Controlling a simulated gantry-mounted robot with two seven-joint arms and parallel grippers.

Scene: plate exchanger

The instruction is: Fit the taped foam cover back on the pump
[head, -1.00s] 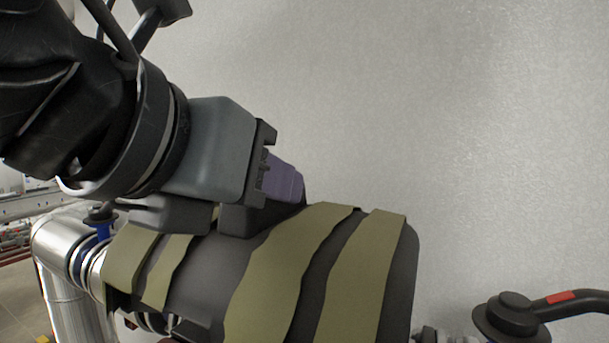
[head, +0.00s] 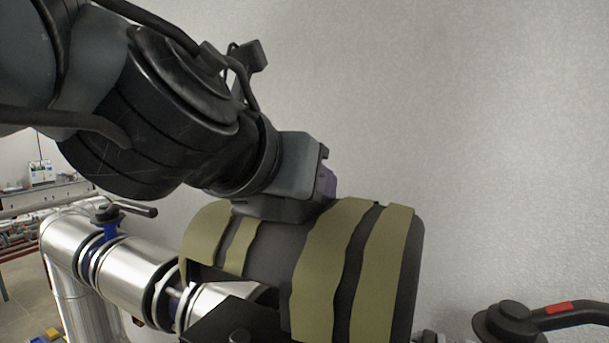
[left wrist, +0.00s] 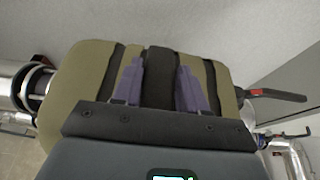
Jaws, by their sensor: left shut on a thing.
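The foam cover (head: 275,245) is a dark grey curved shell with olive tape bands. It spans the lower middle of the head view and fills the middle of the left wrist view (left wrist: 85,75). My left gripper (head: 328,185) is at its top edge, shut on it; its purple fingers lie against the foam in the left wrist view (left wrist: 160,88). A black block (head: 235,325), perhaps part of the pump, shows under the cover's lower left edge. The cover hides the rest, so I cannot tell whether it is seated. My right gripper is not in view.
A shiny metal pipe (head: 135,275) runs in from the left to under the cover, with a black-handled valve (head: 105,213) on it. Another valve with a red-marked lever (head: 510,318) stands at the lower right. A bare grey wall (head: 480,150) rises behind.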

